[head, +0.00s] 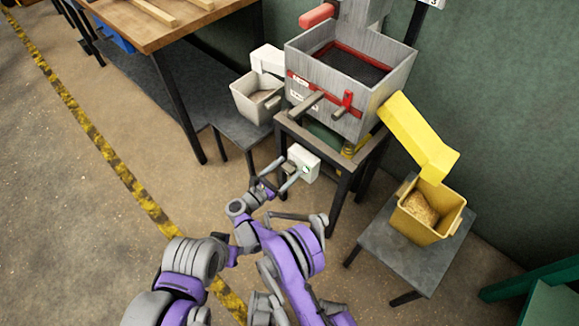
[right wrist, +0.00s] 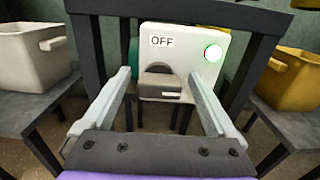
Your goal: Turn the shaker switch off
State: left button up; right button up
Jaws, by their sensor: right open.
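The shaker's white switch box (head: 303,163) hangs on the front of the machine's stand. In the right wrist view the switch box (right wrist: 187,42) carries an OFF label (right wrist: 161,41) at upper left and a lit green lamp (right wrist: 212,53) at upper right. A grey-brown switch knob (right wrist: 160,86) with a short white mark sits below the label. My right gripper (head: 278,181) is just in front of the box. It is open, with its fingers on either side of the knob and apart from it. My left gripper does not show.
The grey shaker hopper (head: 352,70) stands above the box, with a yellow chute (head: 420,135) leading to a yellow bin (head: 432,212) holding grain. A white bin (head: 251,100) stands on a low table at left. The stand's dark legs flank the box closely.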

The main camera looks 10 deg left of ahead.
jog(key=c, duration=1.4)
jog(key=shift+o, duration=0.2)
jog(key=n+b, duration=0.1)
jog(key=n, duration=0.2)
jog(key=shift+a+f+n+b, duration=0.1)
jog(key=shift+n+b, duration=0.2)
jog(key=shift+b, duration=0.1)
jog(key=n+b, duration=0.1)
jog(key=n, duration=0.3)
jog(key=shift+w+a+n, duration=0.1)
jog(key=shift+n, duration=0.2)
jog(key=n+b, duration=0.1)
jog(key=n, duration=0.8)
jog(key=shift+w+a+f+n, duration=0.1)
jog(key=shift+n, duration=0.3)
